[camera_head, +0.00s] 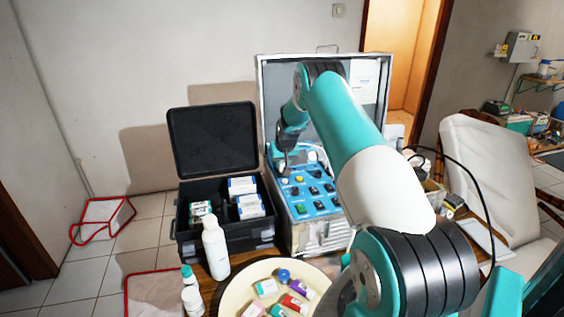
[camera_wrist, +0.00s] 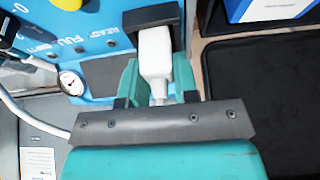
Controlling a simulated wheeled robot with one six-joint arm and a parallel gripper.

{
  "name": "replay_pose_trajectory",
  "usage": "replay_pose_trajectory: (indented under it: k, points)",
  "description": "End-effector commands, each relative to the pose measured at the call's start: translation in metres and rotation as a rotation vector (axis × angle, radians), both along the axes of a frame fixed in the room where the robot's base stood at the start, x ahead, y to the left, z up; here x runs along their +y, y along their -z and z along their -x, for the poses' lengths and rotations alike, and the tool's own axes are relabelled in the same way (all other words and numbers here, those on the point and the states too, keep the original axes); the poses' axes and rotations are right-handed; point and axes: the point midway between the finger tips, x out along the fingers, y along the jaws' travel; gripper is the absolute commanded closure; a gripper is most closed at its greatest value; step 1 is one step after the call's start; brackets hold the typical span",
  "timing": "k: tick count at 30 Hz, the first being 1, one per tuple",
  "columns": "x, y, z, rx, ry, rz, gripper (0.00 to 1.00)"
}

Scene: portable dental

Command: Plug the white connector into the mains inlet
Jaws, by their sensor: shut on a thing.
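In the wrist view, the white connector (camera_wrist: 154,48) sits between the two teal fingers of my gripper (camera_wrist: 156,78), which is shut on it. Its far end overlaps the black mains inlet (camera_wrist: 133,18) at the edge of the blue panel (camera_wrist: 100,45). The connector lines up with the inlet, but how deep it sits cannot be told. In the head view, my arm reaches over the blue panel (camera_head: 312,205) of the open metal case; my gripper (camera_head: 284,155) is small there, and connector and inlet cannot be made out.
A pressure gauge (camera_wrist: 71,82) and a white cable (camera_wrist: 28,118) lie left of my gripper. The open black case (camera_head: 178,222) stands left of the metal case. A white bottle (camera_head: 215,248) and a cream tray (camera_head: 236,297) with small coloured items are in front.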

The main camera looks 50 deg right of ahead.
Motion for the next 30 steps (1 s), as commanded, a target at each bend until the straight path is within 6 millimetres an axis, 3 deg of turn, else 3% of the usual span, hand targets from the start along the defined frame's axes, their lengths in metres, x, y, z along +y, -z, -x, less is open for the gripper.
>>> replay_pose_trajectory:
  k: [13, 14, 17, 26, 30]
  points:
    - [0.000, 0.006, 0.000, 0.003, 0.000, -0.002, 0.95]
    - [0.000, 0.006, 0.000, 0.003, 0.000, -0.002, 0.67]
    - [0.000, 0.006, 0.000, 0.002, 0.000, -0.001, 0.44]
    - [0.000, 0.004, 0.000, 0.001, 0.000, -0.001, 0.42]
    - [0.002, -0.005, 0.004, -0.001, 0.000, 0.001, 0.42]
